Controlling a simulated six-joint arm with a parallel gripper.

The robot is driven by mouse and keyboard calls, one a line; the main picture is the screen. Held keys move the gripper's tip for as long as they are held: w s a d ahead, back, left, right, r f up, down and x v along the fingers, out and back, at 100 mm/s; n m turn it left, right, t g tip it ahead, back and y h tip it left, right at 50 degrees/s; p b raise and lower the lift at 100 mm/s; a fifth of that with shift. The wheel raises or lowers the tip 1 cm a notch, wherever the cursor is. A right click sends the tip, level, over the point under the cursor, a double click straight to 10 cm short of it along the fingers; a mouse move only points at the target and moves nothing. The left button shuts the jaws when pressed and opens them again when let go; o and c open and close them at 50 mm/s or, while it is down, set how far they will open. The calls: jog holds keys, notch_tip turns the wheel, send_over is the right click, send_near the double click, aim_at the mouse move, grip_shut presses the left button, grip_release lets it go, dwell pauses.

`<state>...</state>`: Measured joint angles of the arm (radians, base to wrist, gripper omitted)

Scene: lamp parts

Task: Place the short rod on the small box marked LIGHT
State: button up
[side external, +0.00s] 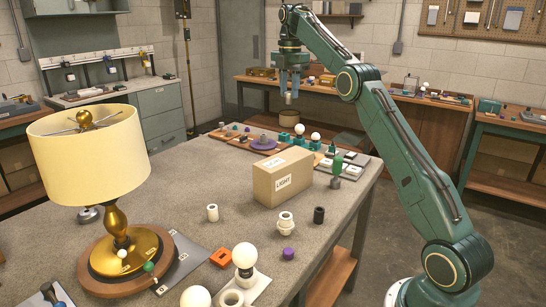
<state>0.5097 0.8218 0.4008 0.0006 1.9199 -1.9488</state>
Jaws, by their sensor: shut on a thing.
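My gripper (290,84) points down, high in the upper middle of the side external view. It is shut on a small grey metallic piece, which looks like the short rod (289,98) and sticks out below the fingers. The fingers hide its upper part. The small cardboard box marked LIGHT (264,187) stands closed on the grey table, its label on the side facing the camera. The rod appears well above the box in the picture and apart from it; its exact depth over the table cannot be told.
A brass lamp with a cream shade (90,160) stands at the left of the table (180,195). Loose parts lie in front of the box, including a white socket (285,221), a black cylinder (319,215) and a bulb (245,257). Several small parts line the table's back edge.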

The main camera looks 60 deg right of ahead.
jog(key=shift+f, duration=0.15)
send_over(288, 163)
jog(key=shift+a+f, duration=0.2)
jog(key=shift+f, duration=7.55)
jog(key=shift+f, duration=0.1)
jog(key=shift+f, duration=2)
jog(key=shift+f, duration=0.1)
jog(key=o, duration=1)
jog(key=shift+c, duration=0.2)
